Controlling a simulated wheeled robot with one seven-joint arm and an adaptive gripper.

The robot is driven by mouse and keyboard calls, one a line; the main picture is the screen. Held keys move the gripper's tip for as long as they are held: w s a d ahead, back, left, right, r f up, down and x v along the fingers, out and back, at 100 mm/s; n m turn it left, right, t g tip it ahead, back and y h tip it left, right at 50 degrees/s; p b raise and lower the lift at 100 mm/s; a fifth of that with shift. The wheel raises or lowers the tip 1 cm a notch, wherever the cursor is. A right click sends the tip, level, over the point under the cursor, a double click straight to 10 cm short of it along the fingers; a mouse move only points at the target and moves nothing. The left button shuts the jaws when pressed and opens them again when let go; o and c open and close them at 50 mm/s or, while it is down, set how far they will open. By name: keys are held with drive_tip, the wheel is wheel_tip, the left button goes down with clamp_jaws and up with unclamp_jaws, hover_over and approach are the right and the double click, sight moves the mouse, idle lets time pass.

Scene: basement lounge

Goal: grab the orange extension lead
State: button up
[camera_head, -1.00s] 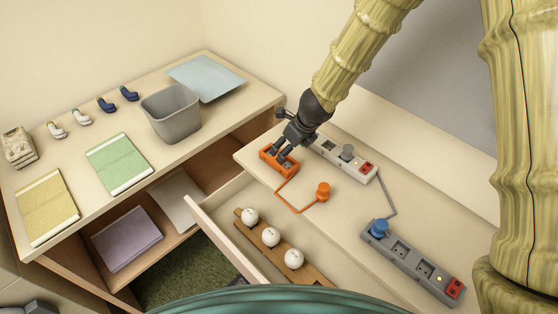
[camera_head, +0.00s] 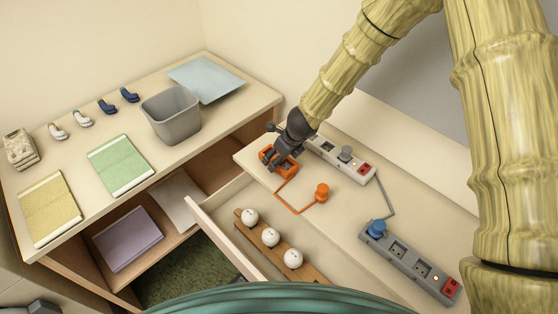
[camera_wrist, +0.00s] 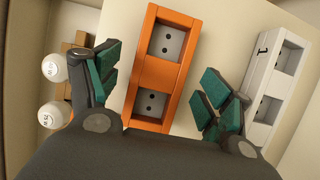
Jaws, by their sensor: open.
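The orange extension lead (camera_head: 268,154) lies on the cream surface to the right of the open drawer, its cord running to an orange plug (camera_head: 322,191). My gripper (camera_head: 276,158) is over its socket block. In the wrist view the orange block (camera_wrist: 161,72) with two grey sockets lies between the open fingers of my gripper (camera_wrist: 161,92). Gaps show between the block and the green pads on both sides, and the lower end of the block is hidden behind the gripper body.
A white power strip (camera_head: 340,158) lies close on the right of the orange block. A grey strip (camera_head: 410,262) with a blue plug lies nearer. The open drawer (camera_head: 226,238) holds a wooden rack with white bulbs. A grey bin (camera_head: 172,115) stands on the left top.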

drive_tip(key=shift+w+a+f, duration=0.1)
drive_tip(key=shift+f, duration=0.15)
drive_tip(key=c, duration=1.2)
drive_tip(key=shift+c, duration=1)
drive_tip(key=shift+r, duration=0.2)
